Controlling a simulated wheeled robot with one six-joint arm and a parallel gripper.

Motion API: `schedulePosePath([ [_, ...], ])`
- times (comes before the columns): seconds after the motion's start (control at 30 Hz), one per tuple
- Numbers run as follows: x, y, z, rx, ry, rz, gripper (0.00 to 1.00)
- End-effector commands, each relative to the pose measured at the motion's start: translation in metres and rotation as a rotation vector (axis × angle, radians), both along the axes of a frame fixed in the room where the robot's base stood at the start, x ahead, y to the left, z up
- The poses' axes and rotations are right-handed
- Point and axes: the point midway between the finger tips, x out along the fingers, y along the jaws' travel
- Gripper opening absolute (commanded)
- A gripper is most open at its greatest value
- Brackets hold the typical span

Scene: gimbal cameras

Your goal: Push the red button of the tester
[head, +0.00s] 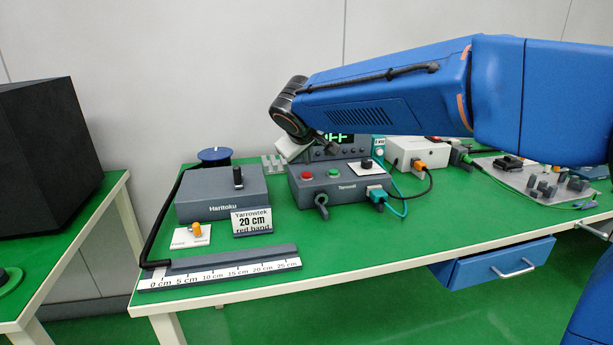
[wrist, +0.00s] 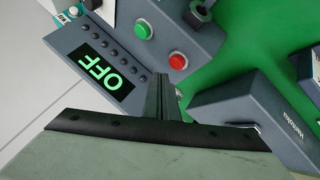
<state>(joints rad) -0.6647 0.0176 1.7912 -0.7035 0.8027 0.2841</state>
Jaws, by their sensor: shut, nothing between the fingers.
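The tester (head: 345,190) is a grey box on the green bench, with a red button (head: 307,174), a green button (head: 334,172) and a black knob (head: 366,164) on top. In the wrist view the red button (wrist: 178,61) and green button (wrist: 144,29) are both clear. My gripper (wrist: 163,78) is shut and empty, its narrow dark fingertips just below and left of the red button in that picture. A gap to the button shows there; the height above it is hard to judge. In the head view the fingers are hard to make out.
A display unit reading OFF (wrist: 96,68) stands close behind the tester. The grey Haritoku box (head: 222,195) with a black lever is to the left. Cables (head: 402,208) leave the tester's right side. A ruler (head: 220,274) lies along the front left; bare green bench lies before the tester.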

Motion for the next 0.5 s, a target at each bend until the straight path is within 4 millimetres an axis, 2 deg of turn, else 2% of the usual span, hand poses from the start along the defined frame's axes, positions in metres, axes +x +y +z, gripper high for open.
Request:
schedulePosePath([
  [0.5,0.0,0.0,0.038,-0.001,-0.001,0.0,0.0],
])
